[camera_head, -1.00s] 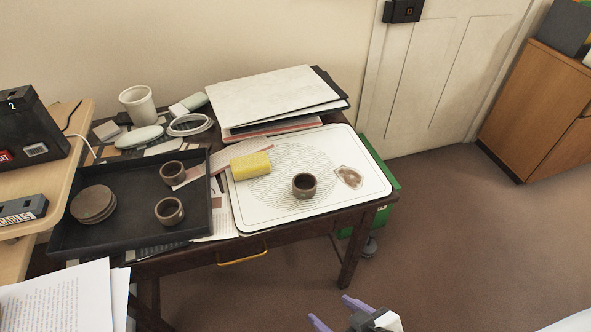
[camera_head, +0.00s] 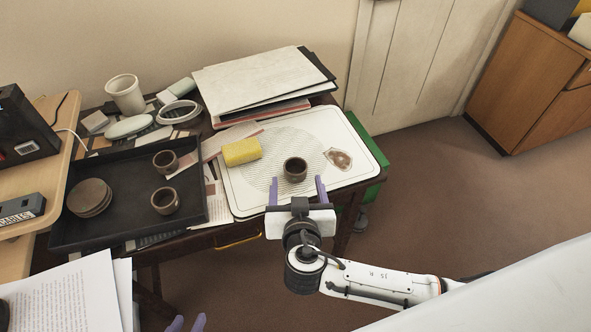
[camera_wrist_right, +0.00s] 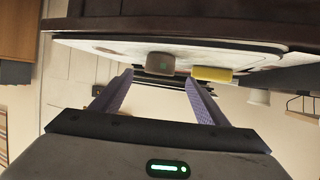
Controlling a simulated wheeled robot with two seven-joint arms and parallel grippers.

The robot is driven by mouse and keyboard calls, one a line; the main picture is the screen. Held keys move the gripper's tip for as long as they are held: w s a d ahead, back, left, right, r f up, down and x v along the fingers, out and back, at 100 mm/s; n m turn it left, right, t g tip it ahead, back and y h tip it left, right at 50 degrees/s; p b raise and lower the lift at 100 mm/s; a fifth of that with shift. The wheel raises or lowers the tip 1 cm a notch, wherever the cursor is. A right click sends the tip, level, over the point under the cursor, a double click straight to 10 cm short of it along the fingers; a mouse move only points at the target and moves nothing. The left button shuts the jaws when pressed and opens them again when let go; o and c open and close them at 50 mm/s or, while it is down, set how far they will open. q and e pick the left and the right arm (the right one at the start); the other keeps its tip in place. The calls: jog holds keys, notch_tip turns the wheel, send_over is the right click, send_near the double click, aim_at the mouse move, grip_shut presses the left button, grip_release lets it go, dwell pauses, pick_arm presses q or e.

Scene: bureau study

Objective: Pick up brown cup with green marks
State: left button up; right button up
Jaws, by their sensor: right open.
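A small brown cup (camera_head: 295,169) stands upright on the white board (camera_head: 245,203) on the dark table. In the right wrist view the cup (camera_wrist_right: 160,64) shows a green mark on its side. My right gripper (camera_head: 297,184) is open and empty, just in front of the cup, with purple fingers spread wider than it. In the right wrist view the cup appears just beyond the gap between the fingertips. My left gripper (camera_head: 187,323) shows only its purple fingertips at the bottom edge, apart with nothing visible between them.
A yellow sponge (camera_head: 241,151) lies left of the cup, and a brown-stained patch (camera_head: 339,160) lies right of it. A black tray (camera_head: 120,225) holds two more brown cups (camera_head: 165,161) (camera_head: 165,200) and stacked brown discs (camera_head: 89,198). Stacked boards (camera_head: 262,82) lie behind.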

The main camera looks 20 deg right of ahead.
aim_at(295, 164)
jog(key=x, duration=0.8)
jog(key=shift+f, duration=0.1)
jog(key=c, duration=1.2)
